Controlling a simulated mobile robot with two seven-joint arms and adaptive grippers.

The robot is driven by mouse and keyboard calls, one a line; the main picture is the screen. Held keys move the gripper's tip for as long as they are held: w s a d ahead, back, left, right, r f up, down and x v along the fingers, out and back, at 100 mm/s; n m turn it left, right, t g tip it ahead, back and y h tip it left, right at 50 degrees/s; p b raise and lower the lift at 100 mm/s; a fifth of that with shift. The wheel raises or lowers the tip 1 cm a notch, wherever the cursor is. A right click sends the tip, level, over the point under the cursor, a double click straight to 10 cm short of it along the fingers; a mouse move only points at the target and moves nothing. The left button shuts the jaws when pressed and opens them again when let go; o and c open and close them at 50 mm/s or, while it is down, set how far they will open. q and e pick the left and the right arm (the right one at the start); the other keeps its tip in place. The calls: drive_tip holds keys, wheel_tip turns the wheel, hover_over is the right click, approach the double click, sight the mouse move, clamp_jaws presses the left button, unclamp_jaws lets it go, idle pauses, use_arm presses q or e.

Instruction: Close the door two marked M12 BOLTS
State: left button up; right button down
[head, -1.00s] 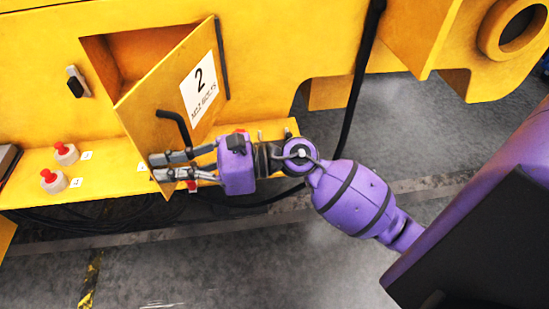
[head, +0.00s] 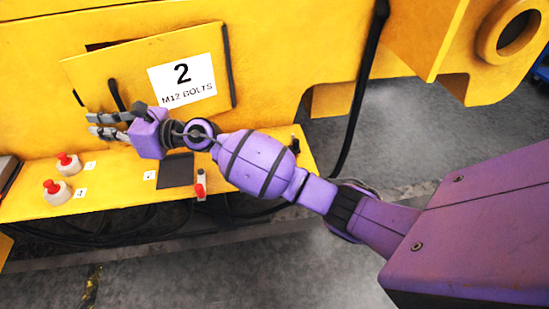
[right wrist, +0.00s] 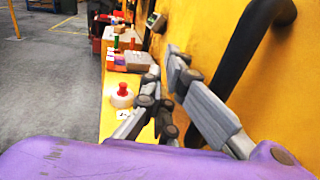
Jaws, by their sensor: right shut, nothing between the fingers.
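Door two is a yellow panel (head: 140,72) with a white label (head: 182,78) reading "2 M12 BOLTS". It stands slightly ajar in the head view, with a dark gap at its upper left. Its black bar handle (head: 115,94) is near its left side and shows large in the right wrist view (right wrist: 240,52). My right gripper (head: 97,124) is shut and empty at the door's lower left, just below the handle. In the right wrist view its fingertips (right wrist: 164,66) are beside the door face, left of the handle. My left gripper is out of view.
A yellow ledge (head: 110,195) below the door carries red-topped buttons (head: 57,190), a dark square plate (head: 176,171) and a red switch (head: 199,189). A black cable (head: 360,85) hangs right of the door. Grey floor lies open at the right.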

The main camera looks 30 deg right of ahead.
drive_tip(key=w+m+t+h, duration=0.1)
drive_tip(key=w, duration=0.7)
drive_tip(key=shift+d+m+t+h, duration=0.15)
drive_tip(key=shift+m+t+h, duration=0.15)
drive_tip(key=shift+t, duration=0.1)
